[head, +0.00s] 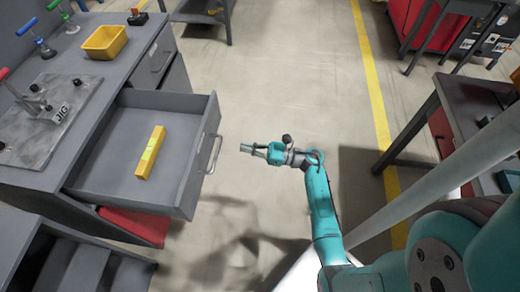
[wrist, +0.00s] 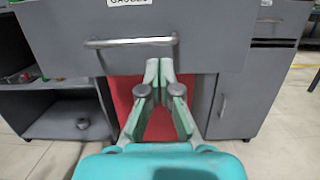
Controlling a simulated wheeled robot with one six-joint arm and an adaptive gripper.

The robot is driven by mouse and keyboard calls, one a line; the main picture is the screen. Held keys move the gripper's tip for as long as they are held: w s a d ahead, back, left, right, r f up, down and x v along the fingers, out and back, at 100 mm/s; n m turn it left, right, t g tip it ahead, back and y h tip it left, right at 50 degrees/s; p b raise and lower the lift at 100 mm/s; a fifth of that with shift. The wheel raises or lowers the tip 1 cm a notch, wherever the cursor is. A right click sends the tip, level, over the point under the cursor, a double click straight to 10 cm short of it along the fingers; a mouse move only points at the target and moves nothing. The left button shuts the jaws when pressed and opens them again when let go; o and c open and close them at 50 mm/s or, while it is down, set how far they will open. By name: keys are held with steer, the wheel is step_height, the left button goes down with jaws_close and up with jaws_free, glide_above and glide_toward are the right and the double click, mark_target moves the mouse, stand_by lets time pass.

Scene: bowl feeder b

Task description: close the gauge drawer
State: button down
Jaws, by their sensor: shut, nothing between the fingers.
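The gauge drawer (head: 112,177) is a grey drawer pulled well out of the grey workbench in the head view. A yellow block-like gauge (head: 150,153) lies inside it. Its bar handle (head: 214,154) is on the front panel. In the wrist view the drawer front (wrist: 220,35) fills the top, with a partly cut-off "GAUGES" label and the handle (wrist: 131,41). My gripper (head: 243,147) is shut and empty, to the right of the drawer front and apart from it in the head view. In the wrist view its fingertips (wrist: 159,66) appear just below and right of the handle.
On the bench are a yellow bin (head: 104,42), a jig plate (head: 45,120) and clamps. A red panel (head: 135,224) shows below the drawer. Open floor (head: 290,80) lies right of the drawer; another dark table (head: 470,100) stands at the right.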

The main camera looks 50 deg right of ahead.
steer(key=x, duration=0.6)
stand_by(0.3)
steer(key=f+x, duration=0.2)
steer(key=x, duration=0.9)
steer(key=w+f+x, duration=0.1)
steer(key=f+x, duration=0.1)
steer(key=x, duration=0.9)
steer(key=f+x, duration=0.2)
steer(key=x, duration=0.9)
steer(key=shift+w+a+f, duration=0.1)
steer(key=shift+w+f, duration=0.1)
steer(key=shift+f, duration=0.1)
steer(key=shift+w+a+r, duration=0.1)
steer(key=shift+w+a, duration=0.05)
steer(key=shift+w, duration=0.05)
steer(key=shift+a+r, duration=0.1)
